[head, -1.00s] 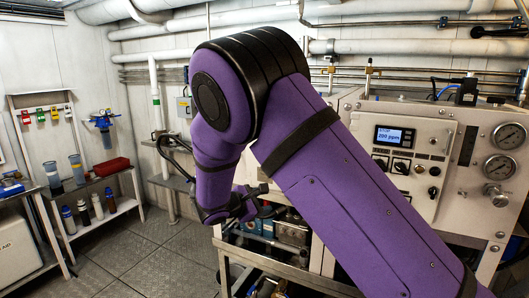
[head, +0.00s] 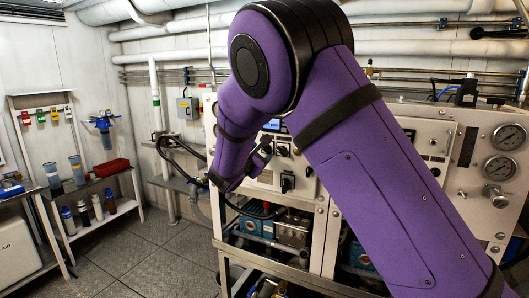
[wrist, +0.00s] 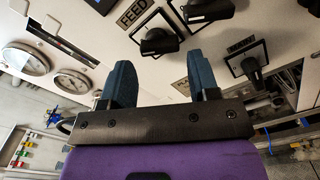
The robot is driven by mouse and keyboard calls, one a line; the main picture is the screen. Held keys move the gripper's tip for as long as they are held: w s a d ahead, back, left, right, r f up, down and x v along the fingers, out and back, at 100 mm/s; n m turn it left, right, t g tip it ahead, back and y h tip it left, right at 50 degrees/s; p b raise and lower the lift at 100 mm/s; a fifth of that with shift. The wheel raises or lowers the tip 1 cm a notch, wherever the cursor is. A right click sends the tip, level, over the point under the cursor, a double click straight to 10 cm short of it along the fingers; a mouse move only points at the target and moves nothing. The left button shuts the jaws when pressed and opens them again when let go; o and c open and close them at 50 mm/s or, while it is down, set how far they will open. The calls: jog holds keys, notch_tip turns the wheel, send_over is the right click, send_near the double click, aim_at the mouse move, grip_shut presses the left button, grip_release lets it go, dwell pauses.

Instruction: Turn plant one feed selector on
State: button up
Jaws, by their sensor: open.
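In the wrist view, a black rotary selector (wrist: 158,42) sits on a pale panel, with a label reading FEED (wrist: 133,12) beside it. My gripper (wrist: 160,66) is open, its two blue fingers apart and pointing at the panel. The selector appears beyond the fingertips, roughly in line with the gap between them, and nothing is held. Whether the fingers touch the panel cannot be told. In the head view, my purple arm reaches to the left control panel (head: 262,182), and my gripper is largely hidden near its knobs. No plant number is readable.
The wrist view also shows another black selector (wrist: 208,10) at the top and a third selector (wrist: 250,68) to the right. Round gauges (wrist: 72,82) are at left. In the head view, a right panel (head: 470,190) with gauges is partly covered by my arm. Floor (head: 150,255) is clear at left.

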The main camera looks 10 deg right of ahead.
aim_at(264, 150)
jog(key=shift+x, duration=1.9)
jog(key=shift+c, duration=0.2)
jog(key=c, duration=0.6)
jog(key=m, duration=0.5)
jog(key=shift+w+m, duration=0.1)
jog(key=shift+m, duration=0.3)
jog(key=m, duration=0.5)
jog(key=shift+a+m, duration=0.15)
jog(key=shift+m, duration=0.55)
